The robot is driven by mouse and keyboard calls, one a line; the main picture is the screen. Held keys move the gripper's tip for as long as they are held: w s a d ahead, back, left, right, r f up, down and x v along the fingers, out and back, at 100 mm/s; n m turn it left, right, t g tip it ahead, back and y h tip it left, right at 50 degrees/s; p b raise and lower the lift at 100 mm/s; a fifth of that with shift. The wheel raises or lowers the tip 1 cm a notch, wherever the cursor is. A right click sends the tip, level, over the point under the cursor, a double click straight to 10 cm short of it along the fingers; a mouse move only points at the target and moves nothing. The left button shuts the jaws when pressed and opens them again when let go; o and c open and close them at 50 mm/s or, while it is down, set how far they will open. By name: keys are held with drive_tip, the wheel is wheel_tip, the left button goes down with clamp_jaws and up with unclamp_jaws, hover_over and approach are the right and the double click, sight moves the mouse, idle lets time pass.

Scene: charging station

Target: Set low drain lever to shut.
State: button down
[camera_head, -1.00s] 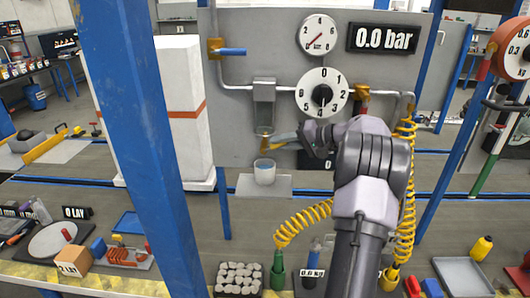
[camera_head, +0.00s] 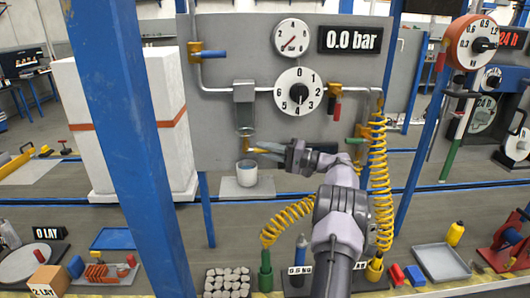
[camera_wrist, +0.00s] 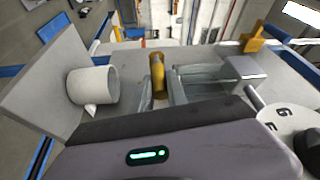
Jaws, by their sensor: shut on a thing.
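The low drain lever (camera_head: 263,148) is yellow and sits under the grey filter housing (camera_head: 244,91), just above a white cup (camera_head: 247,173). My gripper (camera_head: 277,152) reaches it from the right and is shut on it. In the wrist view the yellow lever (camera_wrist: 157,72) stands at the grey fingertips (camera_wrist: 176,84), with the cup (camera_wrist: 93,85) to its left. The fingers partly hide the lever's end, and its exact angle is hard to tell.
A blue-handled valve (camera_head: 213,54) is at the panel's upper left and a red-handled valve (camera_head: 337,108) at its right. A dial (camera_head: 298,91) is above my gripper. A coiled yellow hose (camera_head: 379,180) hangs right of my arm. A blue post (camera_head: 125,140) stands at left.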

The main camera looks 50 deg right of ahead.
idle(0.3)
drive_tip(key=c, duration=1.3)
unclamp_jaws()
drive_tip(key=shift+w, duration=0.1)
drive_tip(key=p+v, duration=0.3)
drive_tip(key=v, duration=1.4)
drive_tip(key=shift+s, duration=0.25)
drive_tip(key=shift+f, duration=0.1)
